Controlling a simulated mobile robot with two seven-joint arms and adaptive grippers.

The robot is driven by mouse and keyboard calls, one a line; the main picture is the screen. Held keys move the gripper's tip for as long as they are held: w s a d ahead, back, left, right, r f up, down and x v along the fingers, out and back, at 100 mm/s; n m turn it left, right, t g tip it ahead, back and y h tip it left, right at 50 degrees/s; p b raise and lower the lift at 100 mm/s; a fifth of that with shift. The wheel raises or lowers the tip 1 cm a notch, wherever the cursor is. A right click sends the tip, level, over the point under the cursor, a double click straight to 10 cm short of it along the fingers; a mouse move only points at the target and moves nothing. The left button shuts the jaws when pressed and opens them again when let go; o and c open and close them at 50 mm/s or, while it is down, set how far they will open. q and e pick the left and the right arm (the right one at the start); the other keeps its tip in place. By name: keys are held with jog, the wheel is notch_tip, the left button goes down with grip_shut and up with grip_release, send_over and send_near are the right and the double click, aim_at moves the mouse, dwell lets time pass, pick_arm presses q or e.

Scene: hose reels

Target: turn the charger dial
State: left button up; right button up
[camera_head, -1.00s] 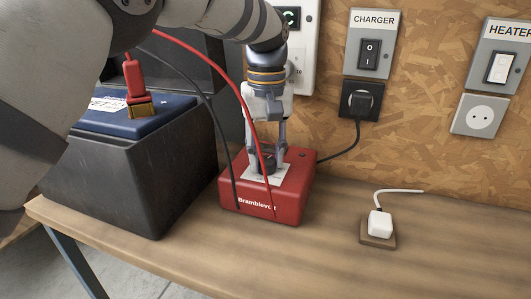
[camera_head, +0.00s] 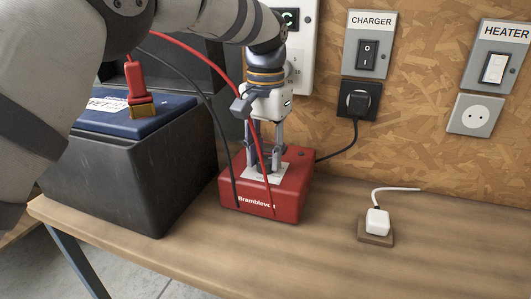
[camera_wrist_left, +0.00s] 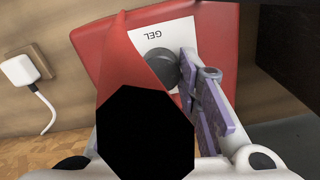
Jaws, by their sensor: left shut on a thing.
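The red Bramblevolt charger box (camera_head: 262,205) sits on the wooden bench, with a white label on its top. Its dark round dial (camera_wrist_left: 160,62) stands on that label, where "GEL" is readable in the wrist view. My left gripper (camera_head: 263,168) points down from above and is shut on the dial. In the wrist view one purple-grey finger (camera_wrist_left: 205,105) lies against the dial's side. A red and black shape close to the camera hides the other finger and part of the box. My right gripper is not in view.
Red and black cables run in front of my gripper. A dark battery (camera_head: 125,180) with a blue top and red clamp (camera_head: 137,90) stands left. The CHARGER switch (camera_head: 368,54) and plugged socket (camera_head: 357,100) are behind. A white plug (camera_head: 377,222) lies right; the front-right bench is clear.

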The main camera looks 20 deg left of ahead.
aim_at(266, 158)
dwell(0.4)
pick_arm(q)
jog(key=o, duration=1.1)
jog(key=shift+o, duration=0.2)
notch_tip(266, 158, up, 12)
